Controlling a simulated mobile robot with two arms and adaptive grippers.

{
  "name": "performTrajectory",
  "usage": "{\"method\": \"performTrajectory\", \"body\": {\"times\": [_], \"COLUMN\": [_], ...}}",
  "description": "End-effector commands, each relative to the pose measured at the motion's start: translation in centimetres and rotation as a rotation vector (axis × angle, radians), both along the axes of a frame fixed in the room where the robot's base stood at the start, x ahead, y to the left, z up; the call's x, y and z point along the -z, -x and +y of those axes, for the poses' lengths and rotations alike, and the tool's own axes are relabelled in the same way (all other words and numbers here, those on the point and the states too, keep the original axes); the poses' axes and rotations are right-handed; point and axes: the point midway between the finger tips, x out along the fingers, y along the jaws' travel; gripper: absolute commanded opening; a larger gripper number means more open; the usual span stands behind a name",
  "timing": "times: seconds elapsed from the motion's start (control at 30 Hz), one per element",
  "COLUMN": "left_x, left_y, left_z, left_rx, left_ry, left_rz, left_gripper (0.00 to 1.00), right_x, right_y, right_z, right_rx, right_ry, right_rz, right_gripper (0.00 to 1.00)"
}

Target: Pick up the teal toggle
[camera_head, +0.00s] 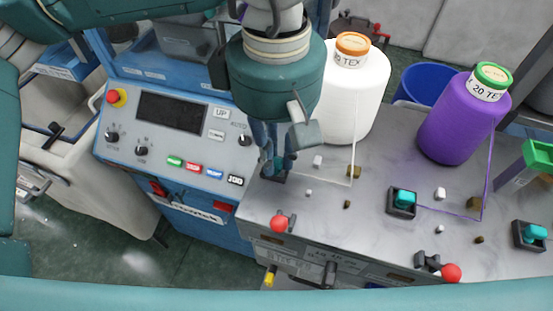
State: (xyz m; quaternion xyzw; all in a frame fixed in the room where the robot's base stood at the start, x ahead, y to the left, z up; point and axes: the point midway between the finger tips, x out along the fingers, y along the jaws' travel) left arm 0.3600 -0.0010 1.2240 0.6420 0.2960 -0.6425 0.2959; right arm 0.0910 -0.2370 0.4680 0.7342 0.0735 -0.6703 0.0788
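A teal toggle (404,198) sits in a black square base in the middle of the grey worktop. A second teal toggle (534,233) sits in a similar base at the right edge. My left gripper (279,160) points down at the worktop's left end, just over another dark base (274,176). Some teal shows between or beside its fingertips, but I cannot tell whether that is a toggle or whether the fingers touch it. The fingers hide most of that base. My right gripper is not in view.
A white yarn cone (352,95) with an orange top stands right of my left gripper, and a purple cone (462,125) with a green top stands farther right. Red-knobbed levers (280,223) (451,272) line the front edge. A blue control panel (170,112) adjoins on the left.

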Motion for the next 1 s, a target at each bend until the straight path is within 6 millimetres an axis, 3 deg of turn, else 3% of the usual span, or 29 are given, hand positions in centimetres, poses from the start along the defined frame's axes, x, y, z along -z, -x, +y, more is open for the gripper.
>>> {"method": "performTrajectory", "body": {"times": [0.37, 0.57, 0.77, 1.0], "left_x": [-0.1, -1.2, -4.7, -11.8], "left_y": [0.0, -0.1, -0.1, 0.0], "left_z": [0.0, 0.0, -0.1, -0.1], "left_rx": [0.000, -0.001, -0.002, -0.001], "left_ry": [0.000, 0.000, 0.003, 0.003], "left_rz": [0.000, -0.003, -0.005, -0.002], "left_gripper": [0.07, 0.07, 0.07, 0.07], "right_x": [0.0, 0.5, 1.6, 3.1], "right_y": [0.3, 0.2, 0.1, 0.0], "right_z": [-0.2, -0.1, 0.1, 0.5], "right_rx": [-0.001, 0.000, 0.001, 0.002], "right_ry": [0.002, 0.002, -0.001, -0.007], "right_rz": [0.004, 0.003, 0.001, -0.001], "right_gripper": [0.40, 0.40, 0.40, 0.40]}}
